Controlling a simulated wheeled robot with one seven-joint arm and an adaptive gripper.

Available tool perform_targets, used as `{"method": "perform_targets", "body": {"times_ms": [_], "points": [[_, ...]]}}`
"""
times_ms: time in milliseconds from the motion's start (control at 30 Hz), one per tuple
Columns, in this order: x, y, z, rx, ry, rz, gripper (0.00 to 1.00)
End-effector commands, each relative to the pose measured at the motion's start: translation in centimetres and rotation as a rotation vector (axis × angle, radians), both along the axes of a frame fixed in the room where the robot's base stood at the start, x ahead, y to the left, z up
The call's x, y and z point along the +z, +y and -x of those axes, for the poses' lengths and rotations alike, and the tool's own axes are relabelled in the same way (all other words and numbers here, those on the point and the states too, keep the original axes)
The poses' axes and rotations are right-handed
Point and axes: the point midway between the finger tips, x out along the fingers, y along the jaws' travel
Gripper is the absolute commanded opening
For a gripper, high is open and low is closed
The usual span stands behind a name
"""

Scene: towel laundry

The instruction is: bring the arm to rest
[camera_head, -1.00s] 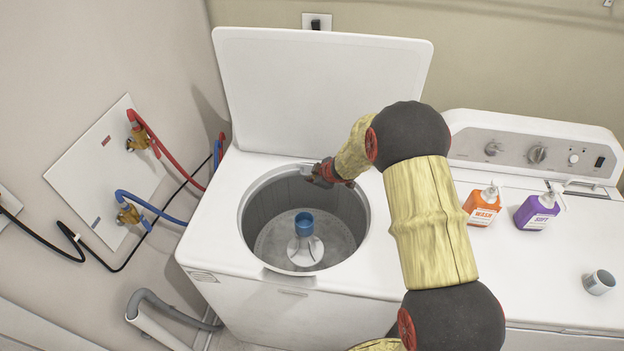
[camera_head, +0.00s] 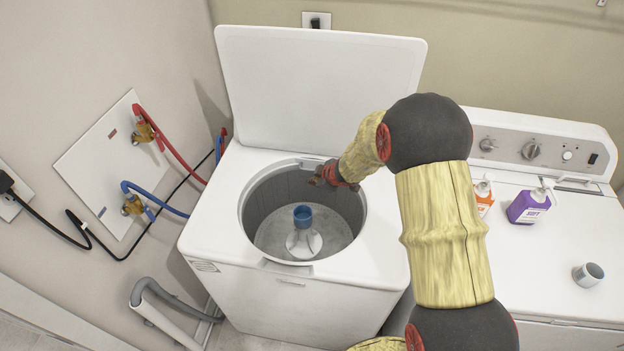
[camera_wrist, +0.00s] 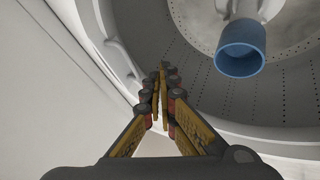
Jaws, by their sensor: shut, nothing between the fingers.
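My gripper (camera_head: 322,174) is over the back right rim of the open washer tub. In the wrist view its fingers (camera_wrist: 162,72) are closed together with nothing between them. My arm comes in from the right side of the head view, bent at the elbow, and hides part of the washer top and the orange bottle. The washer (camera_head: 215,225) stands with its lid (camera_head: 310,85) raised. Inside its tub (camera_head: 345,212) is a central post with a blue top (camera_head: 302,212), which also shows at the upper right of the wrist view (camera_wrist: 241,55). I see no towel in the visible part of the tub.
Red hose (camera_head: 180,160) and blue hose (camera_head: 150,197) run along the left wall. A grey drain hose (camera_head: 150,290) is below.

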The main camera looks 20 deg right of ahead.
Motion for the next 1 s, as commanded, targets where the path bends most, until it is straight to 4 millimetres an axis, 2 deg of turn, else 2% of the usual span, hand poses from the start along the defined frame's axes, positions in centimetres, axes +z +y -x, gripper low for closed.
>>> {"method": "perform_targets", "body": {"times_ms": [33, 100, 300, 533, 667, 767, 833, 933, 1000], "points": [[1.1, -0.2, 0.6, 0.000, -0.001, 0.000, 0.00], [1.9, -0.4, 1.2, -0.001, -0.002, 0.001, 0.00], [3.0, -0.7, 2.3, 0.000, -0.001, 0.000, 0.00], [3.1, -0.8, 2.5, 0.003, -0.001, 0.005, 0.00], [2.5, -2.4, 2.8, -0.037, 0.024, 0.051, 0.00], [1.0, -4.8, 4.7, -0.137, 0.088, 0.094, 0.00], [0.3, -6.7, 6.8, -0.231, 0.145, 0.122, 0.00], [1.6, -9.2, 10.0, -0.381, 0.211, 0.154, 0.00], [3.3, -10.4, 12.6, -0.484, 0.250, 0.163, 0.00]]}}
